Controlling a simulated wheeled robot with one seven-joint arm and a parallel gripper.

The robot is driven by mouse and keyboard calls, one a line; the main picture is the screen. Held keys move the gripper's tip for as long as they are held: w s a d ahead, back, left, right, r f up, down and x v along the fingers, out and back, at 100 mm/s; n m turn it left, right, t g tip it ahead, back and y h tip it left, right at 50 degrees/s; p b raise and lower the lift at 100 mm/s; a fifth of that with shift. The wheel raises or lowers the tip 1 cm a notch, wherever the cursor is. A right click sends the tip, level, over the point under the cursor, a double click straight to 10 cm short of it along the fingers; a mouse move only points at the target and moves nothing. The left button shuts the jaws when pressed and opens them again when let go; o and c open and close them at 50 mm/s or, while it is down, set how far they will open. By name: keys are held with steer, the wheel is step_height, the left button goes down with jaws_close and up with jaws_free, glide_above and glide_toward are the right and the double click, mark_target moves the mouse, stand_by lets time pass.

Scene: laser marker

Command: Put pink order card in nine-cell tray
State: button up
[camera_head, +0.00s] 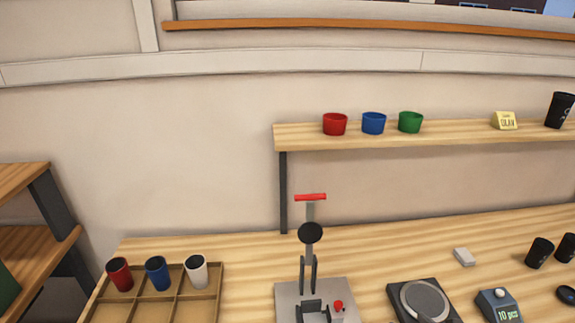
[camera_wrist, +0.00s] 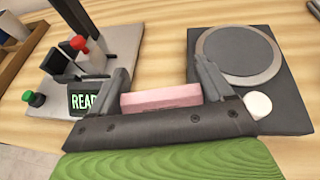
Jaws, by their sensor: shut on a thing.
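The pink order card (camera_wrist: 160,98) lies between the two fingers of my gripper (camera_wrist: 165,88) in the wrist view. My gripper is shut on it; only the card's upper strip shows above the dark gripper body. The wooden nine-cell tray (camera_head: 196,308) stands at the lower left in the head view, cut off by the bottom edge. A red cup (camera_head: 120,274), a blue cup (camera_head: 157,273) and a white cup (camera_head: 197,271) stand in its far row. I cannot make out my gripper or the card in the head view.
The laser marker (camera_head: 309,250) stands right of the tray, its READY display (camera_wrist: 84,98) left of my gripper. A round-plated scale (camera_head: 424,299) lies further right. A shelf (camera_head: 450,134) with bowls hangs above the table. A green ribbed surface (camera_wrist: 170,160) fills the wrist view's bottom.

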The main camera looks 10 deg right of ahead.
steer(key=w+a+r+n+g+y, duration=0.2)
steer(key=a+n+y, duration=0.3)
steer(key=a, duration=0.6)
steer(key=w+a+r+n+g+y, duration=0.3)
steer(key=w+a+n+y, duration=0.1)
steer(key=a, duration=0.6)
steer(key=shift+w+a+n+g+y, duration=0.35)
steer(key=shift+w+n+g+y, duration=0.05)
steer(key=shift+w, duration=0.25)
steer(key=shift+r, duration=0.1)
